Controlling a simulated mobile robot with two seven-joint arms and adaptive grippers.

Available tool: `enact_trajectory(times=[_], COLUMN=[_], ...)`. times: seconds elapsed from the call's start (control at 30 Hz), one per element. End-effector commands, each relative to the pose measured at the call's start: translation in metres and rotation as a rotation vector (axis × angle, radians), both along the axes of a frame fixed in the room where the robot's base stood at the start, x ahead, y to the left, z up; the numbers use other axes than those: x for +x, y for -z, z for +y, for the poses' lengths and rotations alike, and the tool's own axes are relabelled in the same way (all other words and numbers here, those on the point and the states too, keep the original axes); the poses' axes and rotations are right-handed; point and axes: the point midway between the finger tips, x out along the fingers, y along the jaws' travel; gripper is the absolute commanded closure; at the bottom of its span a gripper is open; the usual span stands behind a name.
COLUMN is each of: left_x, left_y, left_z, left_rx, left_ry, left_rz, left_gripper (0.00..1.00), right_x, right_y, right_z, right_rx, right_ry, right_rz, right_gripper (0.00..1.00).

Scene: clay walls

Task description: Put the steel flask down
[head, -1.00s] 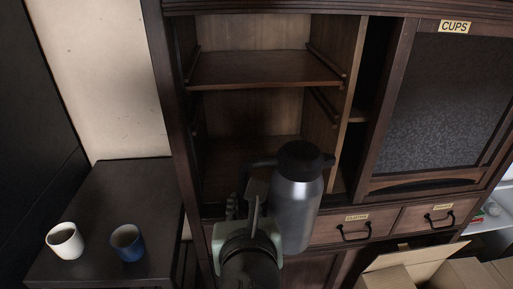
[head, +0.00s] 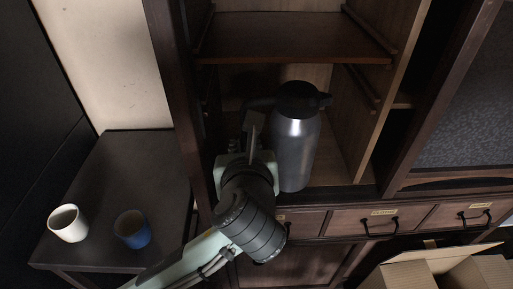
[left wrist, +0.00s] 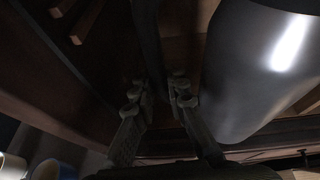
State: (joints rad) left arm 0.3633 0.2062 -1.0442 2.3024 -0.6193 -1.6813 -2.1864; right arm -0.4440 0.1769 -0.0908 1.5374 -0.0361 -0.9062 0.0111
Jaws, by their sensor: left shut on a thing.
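The steel flask (head: 296,150) is a grey metal jug with a black lid and a black handle on its left side. It is upright at the front of the cabinet's lower open compartment (head: 345,180). I cannot tell whether its base touches the compartment floor. My left gripper (head: 252,128) is shut on the flask's handle. In the left wrist view the gripper's fingers (left wrist: 158,92) close around the dark handle, with the flask's body (left wrist: 262,70) to the right. My right gripper is not in view.
A shelf board (head: 290,42) spans the cabinet above the flask. A side table (head: 125,170) at left holds a white cup (head: 68,223) and a blue cup (head: 132,229). Drawers (head: 360,221) lie below the compartment. An open cardboard box (head: 430,270) stands at lower right.

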Motion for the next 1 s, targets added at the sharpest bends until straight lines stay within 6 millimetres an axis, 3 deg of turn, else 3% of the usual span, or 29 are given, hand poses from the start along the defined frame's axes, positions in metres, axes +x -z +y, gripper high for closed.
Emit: enact_trajectory(times=[0.4, 0.6, 0.87, 1.0], left_x=[0.097, 0.133, 0.148, 0.147], left_y=[-0.005, -0.005, -0.003, 0.011], left_z=[0.003, 0.004, 0.004, 0.004], left_rx=[-0.007, -0.006, -0.007, -0.006], left_ry=[-0.003, 0.000, 0.002, 0.001], left_rz=[-0.010, -0.009, -0.010, -0.005], left_gripper=[1.00, 1.00, 1.00, 1.00], right_x=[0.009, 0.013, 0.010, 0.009], right_y=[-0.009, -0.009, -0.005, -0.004], right_z=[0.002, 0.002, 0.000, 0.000], right_rx=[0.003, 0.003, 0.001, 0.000], right_ry=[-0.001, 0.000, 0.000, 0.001], right_rz=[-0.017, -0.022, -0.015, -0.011], right_gripper=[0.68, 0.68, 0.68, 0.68])
